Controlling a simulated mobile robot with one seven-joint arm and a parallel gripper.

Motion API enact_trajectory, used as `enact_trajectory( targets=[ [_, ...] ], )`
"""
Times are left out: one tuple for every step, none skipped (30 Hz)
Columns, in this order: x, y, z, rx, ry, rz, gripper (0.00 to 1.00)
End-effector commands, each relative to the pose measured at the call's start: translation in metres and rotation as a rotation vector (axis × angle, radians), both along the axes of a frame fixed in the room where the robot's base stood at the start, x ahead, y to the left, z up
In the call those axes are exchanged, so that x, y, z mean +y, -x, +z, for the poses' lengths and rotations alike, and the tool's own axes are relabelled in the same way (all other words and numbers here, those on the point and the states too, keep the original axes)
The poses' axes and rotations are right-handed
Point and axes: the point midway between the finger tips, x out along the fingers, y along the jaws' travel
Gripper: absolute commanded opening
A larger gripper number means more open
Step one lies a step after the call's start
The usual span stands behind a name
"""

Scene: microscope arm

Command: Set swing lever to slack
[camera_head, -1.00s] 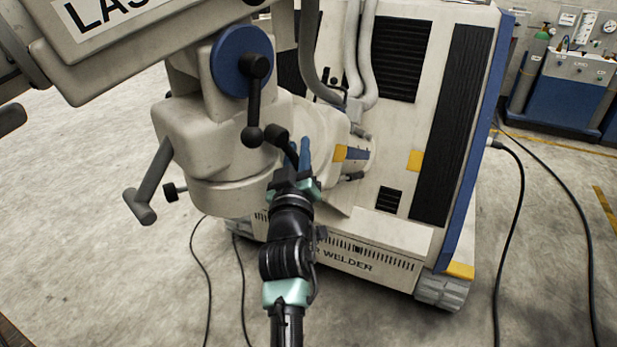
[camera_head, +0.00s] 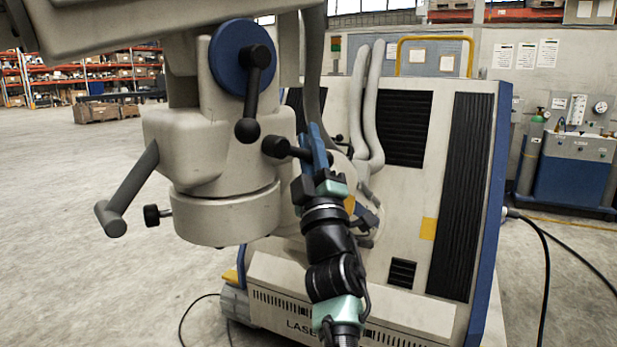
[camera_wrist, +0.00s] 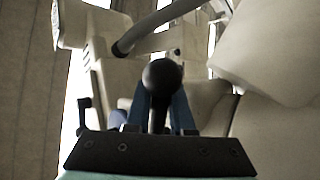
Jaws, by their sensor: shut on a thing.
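The microscope arm's pale head carries a short black lever with a ball end (camera_head: 275,147), sticking out on the right side of its lower body; no label on it shows, but it is the lever in my grip. My gripper (camera_head: 316,148) has blue fingers shut on this lever's stem. In the wrist view the ball (camera_wrist: 162,75) stands in front, with the stem running down between the two blue fingers (camera_wrist: 160,108). The stem's far part is hidden by my fingers. A second black ball-ended lever (camera_head: 254,95) hangs down from a blue disc (camera_head: 228,62) above.
A grey bar handle (camera_head: 128,195) and a small black knob (camera_head: 152,215) stick out on the head's left. The laser welder cabinet (camera_head: 410,190) with grey hoses stands close behind my gripper. Open floor (camera_head: 70,220) lies to the left.

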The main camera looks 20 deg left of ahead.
Motion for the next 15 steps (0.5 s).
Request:
enact_trajectory(
  targets=[
    [-0.002, -0.001, 0.0, -0.022, 0.005, -0.003, 0.0],
    [-0.002, -0.001, 0.002, -0.032, 0.01, -0.004, 0.0],
    [-0.002, -0.001, 0.004, -0.047, 0.015, -0.004, 0.0],
    [-0.002, -0.001, 0.005, -0.054, 0.018, -0.003, 0.0],
    [-0.002, -0.001, 0.005, -0.061, 0.021, -0.003, 0.0],
    [-0.002, -0.001, 0.007, -0.07, 0.024, -0.003, 0.0],
    [-0.002, -0.001, 0.008, -0.076, 0.027, -0.003, 0.0],
    [-0.002, -0.001, 0.009, -0.081, 0.028, -0.003, 0.0],
    [-0.002, -0.001, 0.009, -0.085, 0.03, -0.003, 0.0],
    [-0.002, -0.001, 0.01, -0.088, 0.031, -0.003, 0.0],
    [-0.002, -0.001, 0.01, -0.09, 0.032, -0.002, 0.0],
    [-0.002, -0.001, 0.011, -0.092, 0.032, -0.003, 0.0],
    [-0.002, -0.001, 0.011, -0.093, 0.033, -0.002, 0.0],
    [-0.002, -0.001, 0.011, -0.093, 0.033, -0.003, 0.0],
    [-0.002, -0.001, 0.012, -0.094, 0.033, -0.002, 0.0]
  ],
)
